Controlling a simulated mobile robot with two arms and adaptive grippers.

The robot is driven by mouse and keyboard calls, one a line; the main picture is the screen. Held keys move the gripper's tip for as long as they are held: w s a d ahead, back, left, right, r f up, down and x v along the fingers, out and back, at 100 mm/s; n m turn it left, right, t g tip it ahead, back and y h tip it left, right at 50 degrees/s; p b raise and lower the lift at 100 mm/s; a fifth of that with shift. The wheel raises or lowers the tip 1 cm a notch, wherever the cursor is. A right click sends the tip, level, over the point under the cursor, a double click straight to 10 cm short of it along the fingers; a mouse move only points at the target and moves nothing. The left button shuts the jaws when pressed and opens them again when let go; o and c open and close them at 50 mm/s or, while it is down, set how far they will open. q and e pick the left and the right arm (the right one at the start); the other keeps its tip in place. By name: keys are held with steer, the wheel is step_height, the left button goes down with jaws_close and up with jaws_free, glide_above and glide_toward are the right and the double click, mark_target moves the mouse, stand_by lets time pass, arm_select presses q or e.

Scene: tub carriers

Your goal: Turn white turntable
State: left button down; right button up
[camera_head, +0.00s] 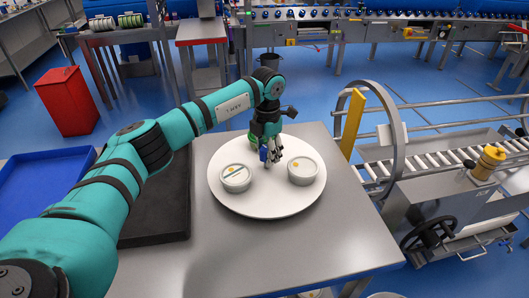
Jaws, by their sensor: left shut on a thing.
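The white turntable (266,205) is a round flat disc on the grey metal table. Two white tubs stand on it: the left tub (236,178) has a dark stripe and a small yellow mark on top, and the right tub (303,171) has a yellow mark. My left gripper (270,159) reaches down over the middle-back of the turntable, between and behind the tubs. It is shut on a small blue thing (263,154), mostly hidden by the fingers. A green thing (252,138) shows partly behind the gripper. My right gripper is out of view.
A black mat (165,215) lies left of the turntable, under my left arm. A blue tray (40,190) is at far left. A roller conveyor (440,160) with a metal hoop and yellow post (353,122) stands right of the table. The table front is clear.

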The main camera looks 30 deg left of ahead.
arm_select(q)
steer(key=shift+w, duration=0.1)
steer(key=c, duration=0.8)
jaws_free()
steer(key=shift+o, duration=0.2)
step_height(320, 180, up, 12)
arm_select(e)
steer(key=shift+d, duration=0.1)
